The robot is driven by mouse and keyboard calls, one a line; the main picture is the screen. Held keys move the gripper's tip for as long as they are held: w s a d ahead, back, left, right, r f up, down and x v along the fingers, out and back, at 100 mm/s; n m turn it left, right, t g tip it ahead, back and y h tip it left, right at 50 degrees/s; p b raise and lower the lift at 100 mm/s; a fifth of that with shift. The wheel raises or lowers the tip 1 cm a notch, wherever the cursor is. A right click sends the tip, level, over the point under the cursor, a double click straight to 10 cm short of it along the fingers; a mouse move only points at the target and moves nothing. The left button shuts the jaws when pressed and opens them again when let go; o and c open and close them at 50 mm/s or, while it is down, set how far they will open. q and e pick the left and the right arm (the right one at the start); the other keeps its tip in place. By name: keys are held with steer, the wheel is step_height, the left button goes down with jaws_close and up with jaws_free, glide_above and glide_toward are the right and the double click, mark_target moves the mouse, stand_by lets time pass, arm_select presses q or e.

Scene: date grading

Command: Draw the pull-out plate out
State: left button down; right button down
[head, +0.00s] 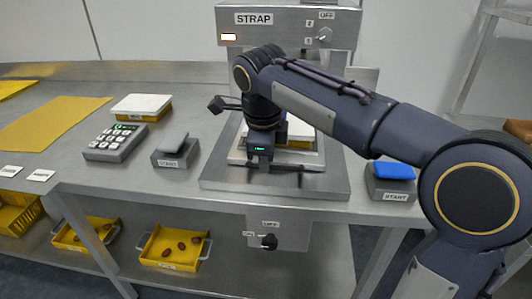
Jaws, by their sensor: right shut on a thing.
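The pull-out plate (238,158) is a pale metal plate low in the strapping machine marked STRAP (285,35). It lies over the machine's wide grey base (310,183). A yellow box with a white top (300,141) sits on the plate, partly hidden behind my right arm. My right gripper (262,166) points down at the front of the plate and is shut on its front edge. The exact grip is partly hidden by the gripper itself. My left gripper is not in view.
A keypad (115,142), a START pedestal (175,150) and a white-topped yellow box (141,107) stand left on the table. A blue-topped START pedestal (393,182) stands right. Yellow trays (172,264) with dates lie on the shelf below. An OFF-marked switch box (278,233) hangs under the front edge.

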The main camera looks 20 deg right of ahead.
steer(key=shift+s+a, duration=0.15)
steer(key=c, duration=1.5)
jaws_free()
steer(key=shift+r, duration=0.1)
steer(key=r, duration=0.2)
steer(key=s+r+p, duration=0.1)
steer(key=r, duration=0.2)
steer(key=r+p, duration=0.1)
steer(key=r, duration=0.1)
steer(key=shift+s+a+r, duration=0.15)
steer(key=shift+a+r, duration=0.05)
steer(key=shift+a, duration=0.15)
